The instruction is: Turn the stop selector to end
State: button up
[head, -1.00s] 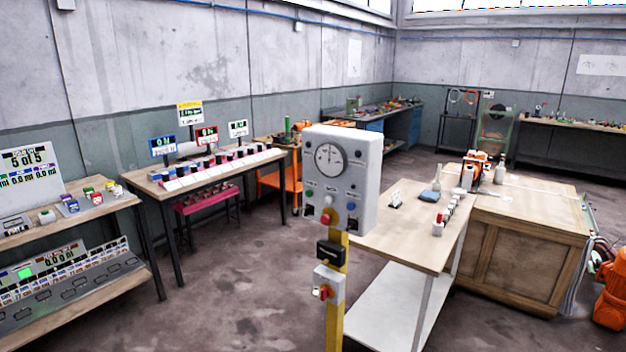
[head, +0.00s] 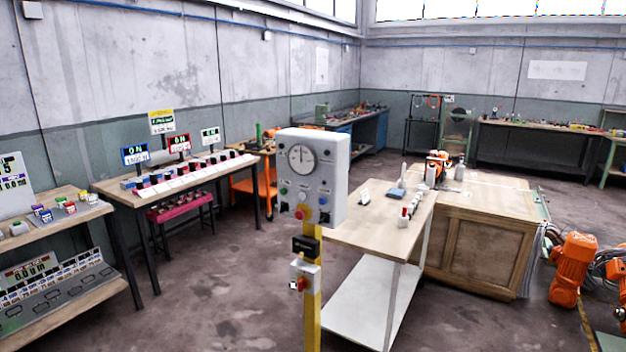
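A grey control box (head: 335,185) stands on a yellow post (head: 309,325) in the middle of the head view. Its front carries a round dial (head: 301,158), small knobs and lamps, and a red button (head: 304,214). A black box (head: 305,245) and a small light box with a red and yellow control (head: 300,285) are mounted lower on the post. I cannot tell which control is the stop selector, nor read any setting; the labels are too small. My gripper is not in view, and nothing is seen touching the panel.
A wooden table with a white lower shelf (head: 365,300) stands close behind and right of the post. A bench with signs (head: 115,187) and a shelf unit (head: 95,305) are at left. An orange machine (head: 573,265) is at right. Floor (head: 225,290) left of the post is clear.

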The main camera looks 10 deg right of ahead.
aim_at(323, 218)
jog(key=i+j+z, duration=0.2)
jog(key=i, duration=0.35)
jog(key=i+z, duration=0.2)
jog(key=i, duration=0.35)
jog(key=i+j+z, duration=0.2)
jog(key=i, duration=0.3)
jog(key=j, duration=0.1)
